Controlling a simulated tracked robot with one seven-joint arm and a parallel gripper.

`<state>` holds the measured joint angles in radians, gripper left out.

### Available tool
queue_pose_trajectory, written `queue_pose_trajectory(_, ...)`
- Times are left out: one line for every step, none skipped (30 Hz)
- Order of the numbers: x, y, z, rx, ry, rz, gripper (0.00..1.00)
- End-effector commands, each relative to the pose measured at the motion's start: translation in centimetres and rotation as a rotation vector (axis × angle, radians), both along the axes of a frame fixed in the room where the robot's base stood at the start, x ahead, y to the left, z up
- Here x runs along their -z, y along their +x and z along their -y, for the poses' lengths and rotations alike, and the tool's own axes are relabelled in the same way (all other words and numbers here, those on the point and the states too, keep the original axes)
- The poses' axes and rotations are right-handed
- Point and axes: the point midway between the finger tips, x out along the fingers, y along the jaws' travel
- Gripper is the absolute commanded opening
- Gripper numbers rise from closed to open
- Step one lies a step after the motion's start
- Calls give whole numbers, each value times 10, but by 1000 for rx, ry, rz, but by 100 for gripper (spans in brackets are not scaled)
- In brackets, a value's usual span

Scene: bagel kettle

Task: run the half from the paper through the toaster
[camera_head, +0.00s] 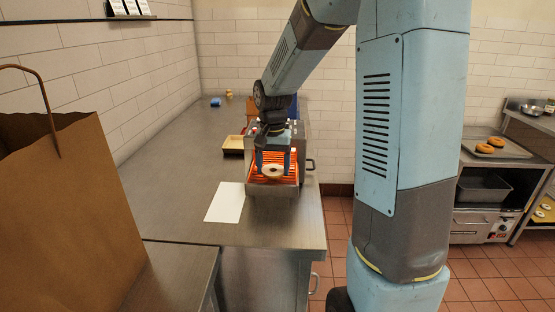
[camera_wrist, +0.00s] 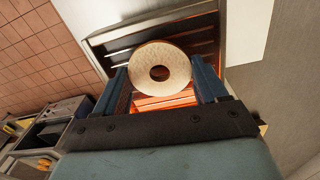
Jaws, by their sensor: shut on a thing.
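The bagel half (camera_head: 272,171) is a pale ring with its cut face showing. It also fills the space between the fingers in the wrist view (camera_wrist: 160,74). My gripper (camera_head: 273,163) is shut on the bagel half, with one blue finger on each side of it. The toaster (camera_head: 287,190) is a metal box with a glowing orange interior, and the half is in front of or at that glowing opening. I cannot tell whether the half touches the toaster. The white paper (camera_head: 226,202) lies bare on the steel counter, left of the toaster.
A brown paper bag (camera_head: 70,215) stands at the near left. The counter's left part is clear. At right, a tray (camera_head: 507,151) holds bagels.

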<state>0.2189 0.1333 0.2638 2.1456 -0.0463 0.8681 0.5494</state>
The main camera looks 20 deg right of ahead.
Motion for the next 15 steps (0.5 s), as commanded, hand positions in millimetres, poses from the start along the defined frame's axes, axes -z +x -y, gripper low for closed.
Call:
queue_pose_trajectory(3,0,0,0,0,-1,44)
queue_pose_trajectory(4,-1,0,0,0,-1,44)
queue_pose_trajectory(5,-1,0,-1,0,-1,44)
queue_pose_trajectory(6,-1,0,-1,0,-1,44)
queue_pose_trajectory(6,-1,0,-1,0,-1,44)
queue_pose_trajectory(7,0,0,-1,0,0,44)
queue_pose_trajectory(7,0,0,-1,0,0,44)
queue_pose_trajectory(7,0,0,-1,0,0,44)
queue_pose_trajectory(8,0,0,-1,0,0,44)
queue_pose_trajectory(8,0,0,-1,0,0,44)
queue_pose_trajectory(8,0,0,-1,0,0,44)
queue_pose_trajectory(8,0,0,-1,0,0,44)
queue_pose_trajectory(8,0,0,-1,0,0,44)
queue_pose_trajectory(8,0,0,-1,0,0,44)
queue_pose_trajectory(7,0,0,0,0,0,75)
